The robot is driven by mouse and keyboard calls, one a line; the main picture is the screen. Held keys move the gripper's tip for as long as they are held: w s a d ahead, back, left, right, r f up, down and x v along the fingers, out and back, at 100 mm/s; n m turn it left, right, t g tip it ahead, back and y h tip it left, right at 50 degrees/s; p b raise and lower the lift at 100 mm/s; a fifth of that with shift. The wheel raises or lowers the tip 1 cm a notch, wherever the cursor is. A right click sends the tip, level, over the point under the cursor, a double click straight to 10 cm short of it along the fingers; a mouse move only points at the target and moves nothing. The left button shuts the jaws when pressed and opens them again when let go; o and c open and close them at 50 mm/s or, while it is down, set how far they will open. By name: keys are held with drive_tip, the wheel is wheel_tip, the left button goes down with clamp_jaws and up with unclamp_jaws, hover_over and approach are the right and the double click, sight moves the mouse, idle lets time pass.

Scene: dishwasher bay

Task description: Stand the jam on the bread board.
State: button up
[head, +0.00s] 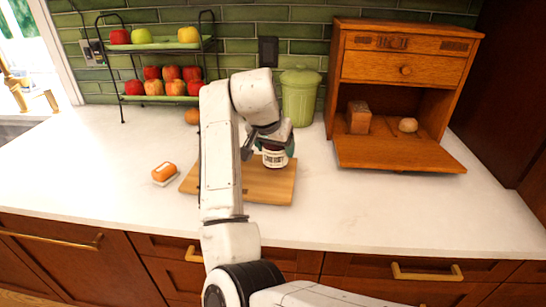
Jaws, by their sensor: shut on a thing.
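The jam jar (274,158) has a white label with dark print and shows over the right part of the bread board. My gripper (268,142) is shut on the jam jar near its top, and the jar looks upright. The bread board (262,190) is a flat wooden board on the white counter, partly hidden behind my arm. I cannot tell whether the jar's base touches the board or is just above it.
A green lidded canister (300,95) stands behind. A two-tier fruit rack (160,60) is at back left. A wooden bread box (400,95) with its door down is at right. The front counter is clear.

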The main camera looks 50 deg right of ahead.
sight(273, 158)
drive_tip(key=shift+w+f, duration=0.25)
drive_tip(key=shift+f, duration=0.05)
drive_tip(key=shift+w+f, duration=0.2)
drive_tip(key=shift+f, duration=1.5)
drive_tip(key=o, duration=1.5)
drive_tip(key=shift+f, duration=0.15)
drive_tip(key=v, duration=1.2)
drive_tip(key=shift+d, duration=0.1)
